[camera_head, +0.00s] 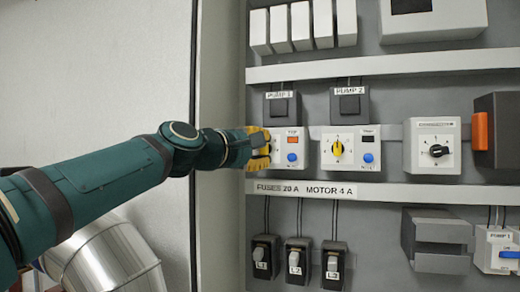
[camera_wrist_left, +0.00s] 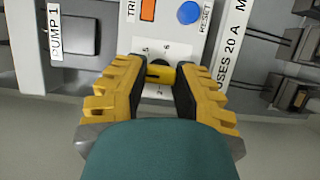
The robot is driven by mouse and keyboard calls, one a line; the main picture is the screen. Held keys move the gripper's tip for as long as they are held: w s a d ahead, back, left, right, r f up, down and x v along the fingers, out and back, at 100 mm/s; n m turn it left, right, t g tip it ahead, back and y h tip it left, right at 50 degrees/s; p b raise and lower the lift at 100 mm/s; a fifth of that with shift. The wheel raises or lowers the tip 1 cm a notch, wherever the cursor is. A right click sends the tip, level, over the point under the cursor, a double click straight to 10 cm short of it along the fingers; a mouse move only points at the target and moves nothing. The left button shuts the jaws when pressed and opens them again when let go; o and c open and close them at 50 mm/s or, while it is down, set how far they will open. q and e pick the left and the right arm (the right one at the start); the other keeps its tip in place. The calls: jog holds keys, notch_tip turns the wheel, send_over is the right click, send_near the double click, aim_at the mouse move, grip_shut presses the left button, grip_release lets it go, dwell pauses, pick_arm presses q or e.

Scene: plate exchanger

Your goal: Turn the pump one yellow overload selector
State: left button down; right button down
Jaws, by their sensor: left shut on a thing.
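The pump one yellow overload selector (camera_wrist_left: 160,74) sits on a white relay face and shows between my left gripper's fingers in the left wrist view. My left gripper (camera_wrist_left: 158,88) has its black pads on either side of the selector and is shut on it. In the head view, the left gripper (camera_head: 262,148) covers the selector. The pump one relay (camera_head: 289,158) with its orange trip window (camera_head: 293,139) and blue reset button (camera_head: 292,157) shows just right of the gripper. My right gripper is not in view.
The pump two relay with a yellow selector (camera_head: 338,148) is to the right, then a white box with a black knob (camera_head: 438,151). A labelled rail (camera_head: 380,192) runs below. The cabinet's left edge (camera_head: 219,230) stands close to my left arm.

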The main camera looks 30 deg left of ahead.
pick_arm(q)
jog(key=shift+r, duration=0.1)
jog(key=c, duration=0.7)
grip_release()
jog(key=r, duration=0.9)
jog(key=shift+d, duration=0.2)
jog(key=shift+w+r, duration=0.1)
jog(key=shift+r, duration=0.1)
jog(key=shift+a+r, duration=0.2)
jog(key=shift+r, duration=0.1)
